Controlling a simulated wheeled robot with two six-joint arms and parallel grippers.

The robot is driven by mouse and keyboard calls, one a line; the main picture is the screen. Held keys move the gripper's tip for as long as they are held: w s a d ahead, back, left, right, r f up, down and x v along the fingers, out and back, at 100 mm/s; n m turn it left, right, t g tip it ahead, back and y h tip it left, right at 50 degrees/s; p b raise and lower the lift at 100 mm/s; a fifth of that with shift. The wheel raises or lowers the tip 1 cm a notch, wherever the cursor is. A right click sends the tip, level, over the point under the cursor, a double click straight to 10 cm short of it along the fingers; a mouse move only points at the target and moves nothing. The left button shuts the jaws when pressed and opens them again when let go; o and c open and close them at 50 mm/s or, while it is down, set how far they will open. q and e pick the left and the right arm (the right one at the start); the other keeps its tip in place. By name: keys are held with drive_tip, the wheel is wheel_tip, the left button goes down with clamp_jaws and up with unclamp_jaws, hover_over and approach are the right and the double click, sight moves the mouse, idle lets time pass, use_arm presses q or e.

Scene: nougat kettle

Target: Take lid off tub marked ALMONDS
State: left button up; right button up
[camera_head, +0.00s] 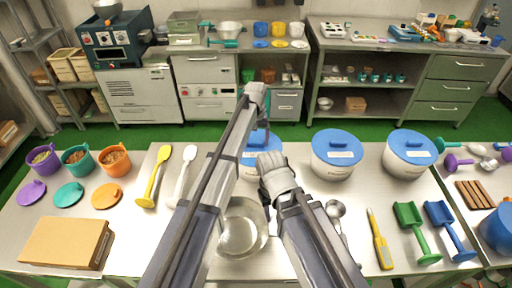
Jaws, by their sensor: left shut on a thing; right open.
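Three white tubs with blue lids stand along the back of the steel table: one at the left, partly hidden by my arms (247,172), one in the middle (333,171) and one at the right (404,167). Their labels are too small to read. My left gripper (263,119) is above the left tub, shut on what looks like the handle of its blue lid (270,142). I cannot tell whether this lid is seated or raised. The other two lids sit on their tubs. My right gripper (270,163) is open, in front of the left tub, and hides part of it.
A metal bowl (234,238) stands below my arms. Left are colored cups, loose lids, a yellow spoon (153,180) and a cardboard box (62,242). Right are a yellow thermometer-like tool (380,244), a green scoop (414,226) and a blue scoop (446,224).

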sight(256, 141)
use_arm(q)
drive_tip(key=c, duration=0.6)
drive_tip(key=shift+o, duration=0.2)
wheel_tip(256, 141, up, 10)
drive_tip(key=p, duration=1)
use_arm(e)
wheel_tip(256, 141, up, 10)
use_arm(q)
drive_tip(key=shift+r, duration=0.1)
use_arm(e)
drive_tip(key=shift+r, duration=0.1)
use_arm(q)
drive_tip(key=shift+r+p, duration=1.4)
drive_tip(key=shift+p, duration=0.1)
use_arm(e)
drive_tip(key=shift+r, duration=1.4)
